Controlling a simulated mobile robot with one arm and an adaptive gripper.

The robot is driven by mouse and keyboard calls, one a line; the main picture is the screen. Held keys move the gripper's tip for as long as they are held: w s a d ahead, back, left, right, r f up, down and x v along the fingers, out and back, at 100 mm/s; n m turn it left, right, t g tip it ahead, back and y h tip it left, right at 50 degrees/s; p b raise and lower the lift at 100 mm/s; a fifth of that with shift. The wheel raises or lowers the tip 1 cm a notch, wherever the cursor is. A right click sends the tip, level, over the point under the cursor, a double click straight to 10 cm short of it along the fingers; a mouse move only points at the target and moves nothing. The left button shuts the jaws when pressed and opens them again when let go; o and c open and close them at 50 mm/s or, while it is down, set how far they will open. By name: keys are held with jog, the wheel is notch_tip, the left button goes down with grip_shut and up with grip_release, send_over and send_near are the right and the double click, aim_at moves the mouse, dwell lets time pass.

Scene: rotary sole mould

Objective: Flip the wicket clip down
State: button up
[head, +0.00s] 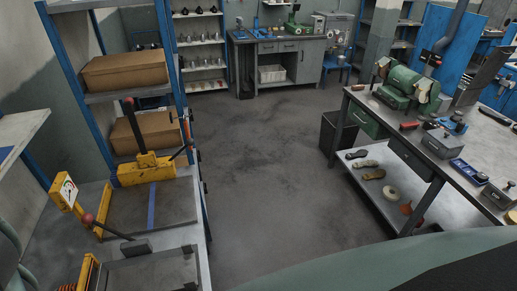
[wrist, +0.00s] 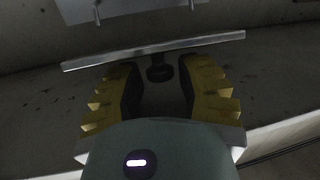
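In the wrist view, my gripper (wrist: 160,82) is open, its yellow-and-black fingers spread apart with a gap between them. A dark round knob or post (wrist: 160,73) shows in or just beyond that gap; I cannot tell if a finger touches it. Behind it a thin pale metal bar (wrist: 200,40) runs across the view, slightly tilted. This may be the wicket clip, but I cannot tell for sure. A grey plate with two small pins (wrist: 135,10) is at the top. My gripper does not show in the head view.
In the head view, a bench (head: 180,237) at left carries yellow lever fixtures (head: 147,173) beside a blue shelf rack with cardboard boxes (head: 124,70). A workbench with a green grinder (head: 405,82) stands at right. The floor (head: 260,170) between them is clear.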

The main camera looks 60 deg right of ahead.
grip_shut()
jog(key=shift+f, duration=0.1)
dwell(0.4)
